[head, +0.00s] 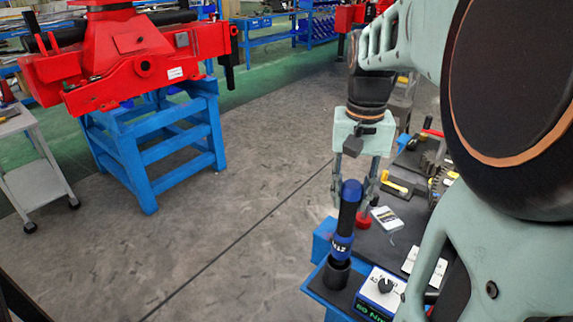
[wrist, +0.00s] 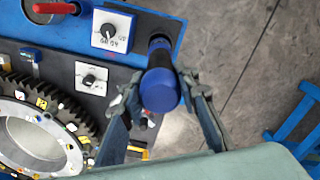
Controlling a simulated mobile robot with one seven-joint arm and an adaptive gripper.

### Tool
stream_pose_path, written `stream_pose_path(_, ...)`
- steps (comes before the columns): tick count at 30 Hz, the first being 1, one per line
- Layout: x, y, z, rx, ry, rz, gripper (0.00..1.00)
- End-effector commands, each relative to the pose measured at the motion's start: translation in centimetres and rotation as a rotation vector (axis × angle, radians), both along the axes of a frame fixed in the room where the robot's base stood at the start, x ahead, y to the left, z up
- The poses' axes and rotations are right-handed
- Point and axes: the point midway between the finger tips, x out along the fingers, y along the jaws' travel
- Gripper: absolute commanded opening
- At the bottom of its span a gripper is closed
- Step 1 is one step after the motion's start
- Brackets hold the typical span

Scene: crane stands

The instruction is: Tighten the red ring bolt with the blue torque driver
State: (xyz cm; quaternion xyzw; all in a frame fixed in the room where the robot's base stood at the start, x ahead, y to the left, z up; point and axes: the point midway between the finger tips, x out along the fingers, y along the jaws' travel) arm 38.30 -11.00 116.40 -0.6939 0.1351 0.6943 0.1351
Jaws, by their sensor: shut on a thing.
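The blue torque driver (head: 346,218), with a blue cap and collar and a dark shaft, stands upright in a black cup (head: 335,273) at the bench's near-left edge. My gripper (head: 353,192) is around its upper part, one finger each side, shut on it. In the wrist view the driver's round blue cap (wrist: 160,92) lies between the fingers of my gripper (wrist: 160,97). The red crane part (head: 130,60) rests on a blue stand at the upper left, apart from my gripper. I cannot make out which detail is the red ring bolt.
A box with a dial and green display (head: 378,297) stands right beside the cup. The bench also holds a toothed ring (wrist: 40,130) and small tools. The blue stand (head: 150,150) and grey cart (head: 35,185) are across open grey floor (head: 225,235).

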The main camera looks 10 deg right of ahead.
Motion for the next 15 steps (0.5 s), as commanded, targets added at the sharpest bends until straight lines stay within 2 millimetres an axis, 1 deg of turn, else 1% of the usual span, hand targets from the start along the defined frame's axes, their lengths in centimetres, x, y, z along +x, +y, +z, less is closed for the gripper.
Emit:
stream_pose_path(1,0.1,0.0,0.6,-0.002,-0.004,0.000,0.00)
stream_pose_path(15,0.1,0.0,2.6,-0.001,-0.003,0.000,0.00)
